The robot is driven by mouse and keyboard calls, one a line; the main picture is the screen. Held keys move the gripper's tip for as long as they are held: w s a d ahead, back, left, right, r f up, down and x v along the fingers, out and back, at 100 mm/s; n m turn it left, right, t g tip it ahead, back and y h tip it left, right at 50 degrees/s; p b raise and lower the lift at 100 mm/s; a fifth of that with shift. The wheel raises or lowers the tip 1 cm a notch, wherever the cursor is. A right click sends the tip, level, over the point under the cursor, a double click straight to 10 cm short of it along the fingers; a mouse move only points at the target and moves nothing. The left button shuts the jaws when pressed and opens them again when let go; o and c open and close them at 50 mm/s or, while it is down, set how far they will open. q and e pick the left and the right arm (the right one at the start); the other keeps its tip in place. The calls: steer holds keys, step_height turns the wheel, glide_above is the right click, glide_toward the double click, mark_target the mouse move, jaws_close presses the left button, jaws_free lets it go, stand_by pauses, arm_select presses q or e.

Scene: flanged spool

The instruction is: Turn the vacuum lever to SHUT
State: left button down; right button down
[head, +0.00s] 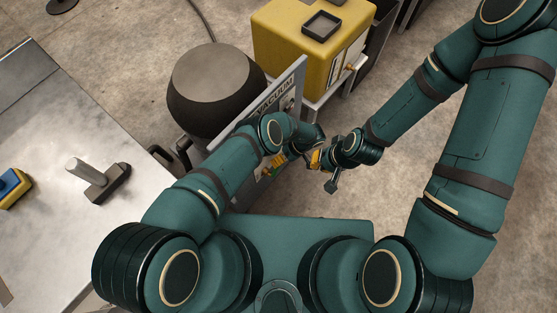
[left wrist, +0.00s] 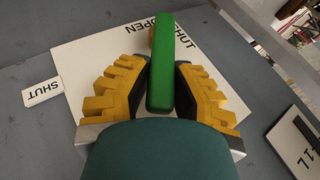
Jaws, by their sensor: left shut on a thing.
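The green vacuum lever (left wrist: 175,75) shows in the left wrist view, in front of a white plate (left wrist: 85,50) printed OPEN and SHUT near its far end. A separate SHUT label (left wrist: 43,91) is left of the plate. My left gripper (left wrist: 161,85) is shut on the lever, one dark-padded yellow finger on each side. In the head view my left gripper (head: 273,168) is at the panel, and the lever cannot be made out behind my arm. My right gripper (head: 322,169) is just right of it, away from the panel; its jaw opening is unclear.
The grey panel (head: 296,82) marked VACUUM stands beside a dark round vessel (head: 212,85). A yellow box (head: 309,45) is behind it. A pale table (head: 70,225) with a grey-handled tool (head: 97,180) is at left. Open floor lies under my right arm.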

arm_select(q)
steer(key=c, duration=0.8)
jaws_free()
steer(key=shift+a, duration=0.1)
steer(key=v, duration=1.2)
